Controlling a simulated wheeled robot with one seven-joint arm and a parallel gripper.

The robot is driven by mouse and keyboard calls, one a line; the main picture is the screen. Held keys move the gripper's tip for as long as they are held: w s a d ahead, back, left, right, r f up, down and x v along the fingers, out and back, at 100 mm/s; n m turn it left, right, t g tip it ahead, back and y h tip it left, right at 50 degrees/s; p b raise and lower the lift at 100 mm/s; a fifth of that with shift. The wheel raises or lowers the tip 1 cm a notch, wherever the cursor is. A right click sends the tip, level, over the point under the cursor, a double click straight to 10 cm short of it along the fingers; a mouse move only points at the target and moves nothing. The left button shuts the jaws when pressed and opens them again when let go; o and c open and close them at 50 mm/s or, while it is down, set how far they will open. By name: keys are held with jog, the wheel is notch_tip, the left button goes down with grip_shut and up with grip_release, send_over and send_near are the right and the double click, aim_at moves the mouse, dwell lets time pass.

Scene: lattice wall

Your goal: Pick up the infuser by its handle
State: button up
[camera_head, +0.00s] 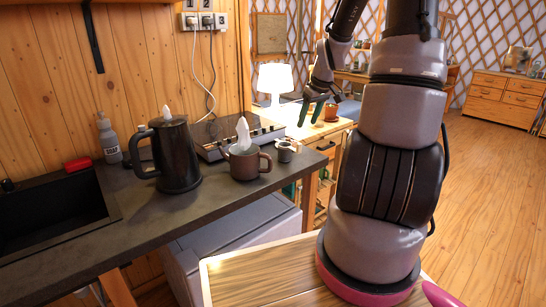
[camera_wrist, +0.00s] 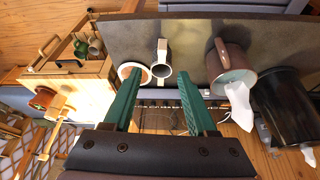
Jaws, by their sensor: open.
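A small grey metal cup-like thing, which looks like the infuser (camera_head: 285,153), stands on the dark counter, right of the brown mug. It also shows in the wrist view (camera_wrist: 162,67), with a pale handle (camera_wrist: 162,47) pointing up in the picture. My gripper (camera_head: 311,118) is open and empty, its green fingers pointing down, above and apart from the counter. In the wrist view the gripper (camera_wrist: 155,80) has its fingers well apart, with the infuser's cup showing between and beyond the tips.
The brown mug (camera_head: 246,165) with white tissue stands close left of the infuser. A dark kettle (camera_head: 178,157) stands farther left. A hob (camera_head: 228,130) lies behind. A white lamp (camera_head: 275,78) glows at the back. The counter's front strip (camera_head: 225,205) is clear.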

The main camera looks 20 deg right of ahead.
aim_at(300, 144)
jog(key=shift+n, duration=0.4)
jog(key=shift+s+x, duration=0.2)
jog(key=shift+x, duration=3.15)
jog(key=shift+s+x, duration=0.15)
jog(key=shift+x, duration=3.2)
jog(key=shift+a+f+y, duration=0.15)
jog(key=shift+y, duration=0.15)
jog(key=shift+c, duration=0.3)
grip_shut()
